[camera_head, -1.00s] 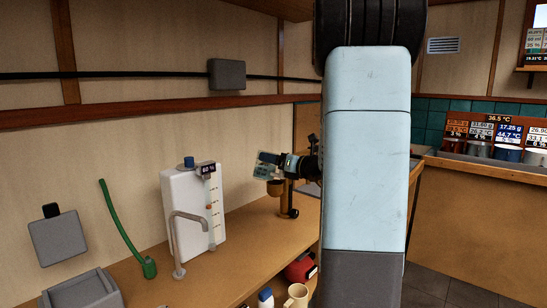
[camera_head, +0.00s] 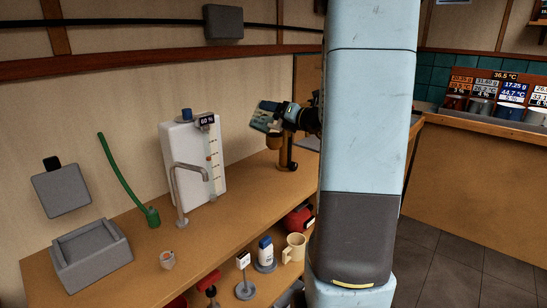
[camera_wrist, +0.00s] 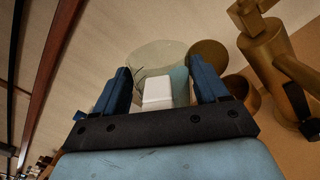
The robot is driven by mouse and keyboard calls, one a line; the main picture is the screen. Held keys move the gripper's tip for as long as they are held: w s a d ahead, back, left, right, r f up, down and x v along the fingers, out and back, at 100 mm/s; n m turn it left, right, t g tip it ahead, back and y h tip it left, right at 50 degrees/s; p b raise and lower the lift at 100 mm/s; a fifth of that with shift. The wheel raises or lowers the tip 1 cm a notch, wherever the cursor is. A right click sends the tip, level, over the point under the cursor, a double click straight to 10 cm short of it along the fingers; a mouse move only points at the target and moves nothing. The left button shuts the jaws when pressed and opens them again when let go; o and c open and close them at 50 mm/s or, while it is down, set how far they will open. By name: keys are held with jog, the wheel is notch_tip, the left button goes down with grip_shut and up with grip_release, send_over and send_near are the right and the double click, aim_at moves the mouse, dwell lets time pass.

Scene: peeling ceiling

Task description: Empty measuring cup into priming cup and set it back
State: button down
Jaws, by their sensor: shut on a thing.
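In the wrist view, my gripper (camera_wrist: 160,78) is shut on a white block (camera_wrist: 157,92), which looks like the measuring cup's handle. A pale, see-through round shape (camera_wrist: 152,55) beyond the fingers seems to be the measuring cup; its contents cannot be made out. A brass-coloured cup (camera_wrist: 243,92), likely the priming cup, is just right of my gripper, beside a brass pump body (camera_wrist: 268,52). In the head view, my gripper (camera_head: 268,117) is above and slightly left of the brass cup (camera_head: 275,142) on its stand. My arm hides much of the area right of it.
A white tank (camera_head: 178,150) with a level tube and a grey tap (camera_head: 190,170) stand left on the bench. A lower shelf holds a beige mug (camera_head: 294,248) and a white bottle (camera_head: 265,252).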

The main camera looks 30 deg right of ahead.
jog(key=shift+d+f+m, duration=0.1)
jog(key=shift+f+m, duration=0.15)
jog(key=shift+m, duration=0.95)
jog(key=shift+w+d+f+m, duration=0.15)
jog(key=shift+f+m, duration=0.25)
jog(key=shift+m, duration=0.7)
jog(key=shift+f, duration=0.1)
jog(key=shift+d+f+m, duration=0.2)
jog(key=shift+f+m, duration=0.25)
jog(key=shift+m, duration=0.75)
jog(key=shift+w+d+f+m, duration=0.15)
jog(key=shift+f+m, duration=0.1)
jog(key=shift+m, duration=0.3)
jog(key=shift+s+d+f+m, duration=0.1)
jog(key=shift+f+m, duration=0.15)
jog(key=shift+m, duration=0.3)
